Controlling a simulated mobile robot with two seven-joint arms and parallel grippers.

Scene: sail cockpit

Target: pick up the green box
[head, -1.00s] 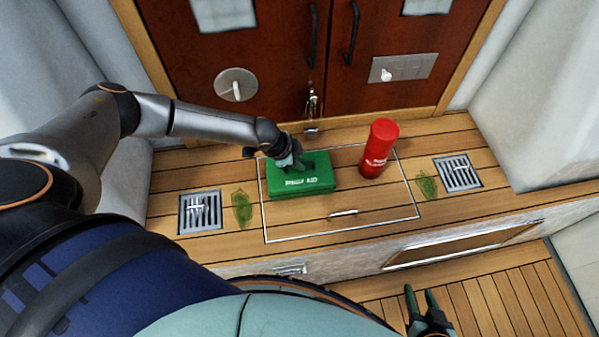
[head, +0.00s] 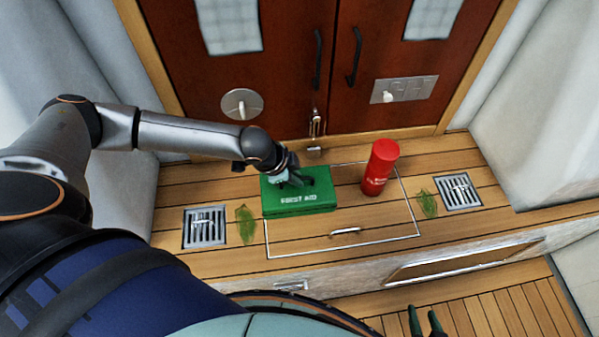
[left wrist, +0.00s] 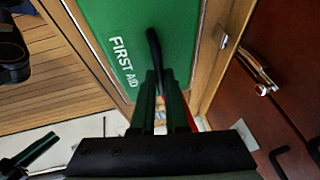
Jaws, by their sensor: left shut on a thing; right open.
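The green first aid box (head: 298,203) is over the left part of the outlined hatch in the wooden deck, its white lettering facing me. Whether it touches the deck is hard to tell. My left gripper (head: 289,178) is over the top of the box, shut on its dark handle. In the left wrist view the green box (left wrist: 125,40) fills the top middle, and the handle (left wrist: 153,50) runs into the closed fingers of my left gripper (left wrist: 160,85). My right gripper (head: 425,318) is open and empty, low at the bottom edge, away from the box.
Metal drain grates (head: 204,228) (head: 458,192) and green leafy patches (head: 245,224) (head: 427,204) flank the hatch. Red-brown doors (head: 275,70) rise behind.

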